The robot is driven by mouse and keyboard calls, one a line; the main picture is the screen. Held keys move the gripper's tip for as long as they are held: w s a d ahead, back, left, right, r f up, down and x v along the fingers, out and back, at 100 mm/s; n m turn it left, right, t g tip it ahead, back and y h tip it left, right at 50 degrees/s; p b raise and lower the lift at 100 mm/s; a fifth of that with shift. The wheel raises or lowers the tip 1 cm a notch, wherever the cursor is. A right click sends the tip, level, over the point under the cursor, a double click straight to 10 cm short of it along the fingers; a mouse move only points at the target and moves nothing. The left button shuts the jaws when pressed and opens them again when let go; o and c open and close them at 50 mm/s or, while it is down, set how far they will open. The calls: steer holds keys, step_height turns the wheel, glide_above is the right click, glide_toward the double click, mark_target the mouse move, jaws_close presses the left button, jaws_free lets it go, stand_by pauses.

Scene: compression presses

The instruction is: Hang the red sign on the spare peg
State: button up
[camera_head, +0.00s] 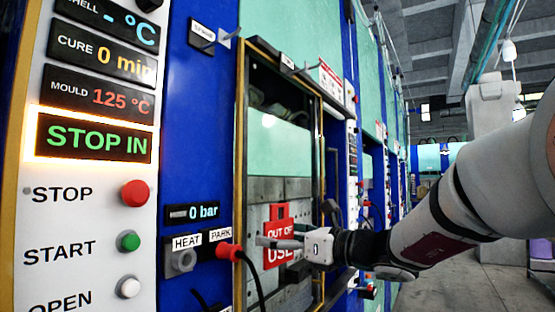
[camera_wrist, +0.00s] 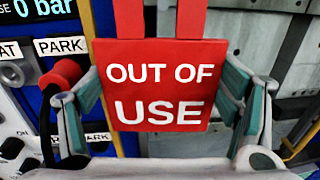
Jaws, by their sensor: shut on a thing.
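The red sign (camera_head: 275,221) reads "OUT OF USE" and is upright in front of the press opening. It also fills the middle of the wrist view (camera_wrist: 160,82), with two red straps rising out of frame. My gripper (camera_head: 293,230) is shut on the sign, one finger at each side edge. The sign's lower part is partly covered by a finger in the head view.
A red plug (camera_head: 229,251) with a black cable sits at the PARK socket, close left of my gripper. The HEAT socket (camera_head: 182,260) is beside it. A brass-edged frame (camera_head: 240,150) borders the press opening. A control panel (camera_head: 90,215) with buttons stands at left.

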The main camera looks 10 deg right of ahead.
steer(key=s+a+r+m+t+h+p, duration=0.15)
steer(key=s+r, duration=0.45)
steer(key=r, duration=0.6)
steer(key=s+r+p, duration=0.3)
steer(key=s+r, duration=0.2)
steer(key=r, duration=0.6)
steer(key=s+a+r+h+p, duration=0.15)
steer(key=s+r, duration=0.45)
steer(key=r, duration=0.6)
steer(key=w+a+f+y, duration=0.1)
steer(key=w+a+f, duration=0.1)
steer(key=w+a, duration=0.4)
steer(key=shift+w+a, duration=0.25)
steer(key=shift+a, duration=0.45)
steer(key=o, duration=1.1)
